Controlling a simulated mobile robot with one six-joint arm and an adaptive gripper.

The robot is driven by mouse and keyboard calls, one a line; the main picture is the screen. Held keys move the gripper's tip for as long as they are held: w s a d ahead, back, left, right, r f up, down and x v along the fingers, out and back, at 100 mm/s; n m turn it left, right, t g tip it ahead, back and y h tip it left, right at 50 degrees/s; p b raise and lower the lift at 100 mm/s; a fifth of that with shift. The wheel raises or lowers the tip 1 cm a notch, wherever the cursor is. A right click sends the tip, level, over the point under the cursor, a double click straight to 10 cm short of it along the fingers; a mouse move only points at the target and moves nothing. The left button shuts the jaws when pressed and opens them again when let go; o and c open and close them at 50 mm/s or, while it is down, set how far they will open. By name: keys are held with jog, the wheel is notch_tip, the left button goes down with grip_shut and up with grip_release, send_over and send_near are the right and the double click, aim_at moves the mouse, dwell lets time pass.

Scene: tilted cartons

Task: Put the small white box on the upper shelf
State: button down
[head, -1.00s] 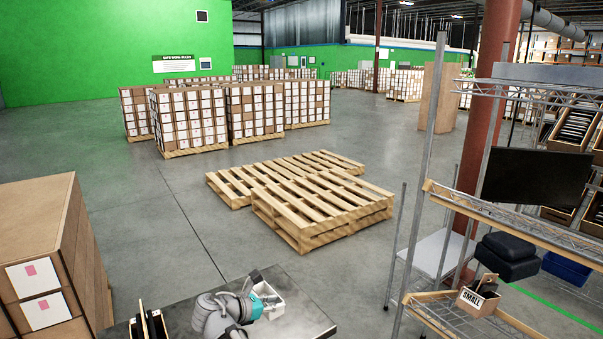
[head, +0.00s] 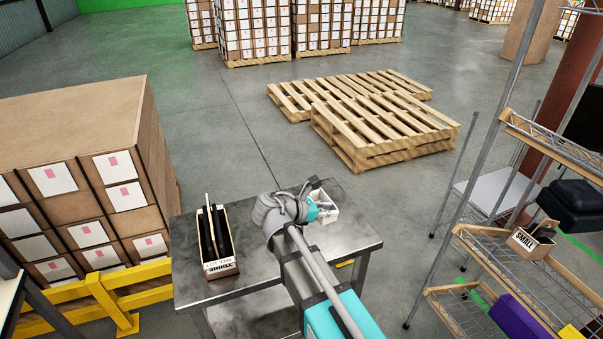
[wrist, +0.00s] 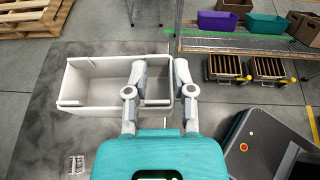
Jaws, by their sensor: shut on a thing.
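The small white box (head: 326,214) is an open-topped bin at the back right of the grey metal table (head: 350,243). In the wrist view the white box (wrist: 95,91) lies just ahead of my gripper. My gripper (wrist: 160,72) is shut on its right end, one finger inside the box and one outside. In the head view my gripper (head: 314,205) partly covers the box, and I cannot tell whether the box touches the table. The wire rack at the right has an upper shelf (head: 560,146) and a lower shelf (head: 500,262).
A carton marked "SMALL" (head: 531,241) stands on the lower shelf. A carton of dark items (head: 220,262) stands on the table's left. Stacked cartons (head: 75,150) and a yellow barrier (head: 125,300) are at left. Wooden pallets (head: 385,130) lie behind. Open floor separates table and rack.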

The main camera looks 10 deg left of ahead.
jog(key=s+a+f+n+t+y+b, duration=0.4)
jog(key=s+a+n+y, duration=0.4)
jog(key=s+a, duration=0.3)
jog(key=shift+s+f+t+b, duration=0.2)
jog(key=shift+f+t+b, duration=0.2)
jog(key=shift+f+b, duration=0.1)
jog(key=shift+a, duration=0.1)
jog(key=b, duration=0.9)
send_over(268, 251)
jog(key=f, duration=0.9)
jog(key=shift+s+d, duration=0.2)
jog(key=shift+d, duration=0.1)
jog(key=shift+w+a+f+b, duration=0.25)
jog(key=shift+w+f+b, duration=0.05)
jog(key=shift+f+b, duration=1.7)
jog(key=shift+b, duration=0.05)
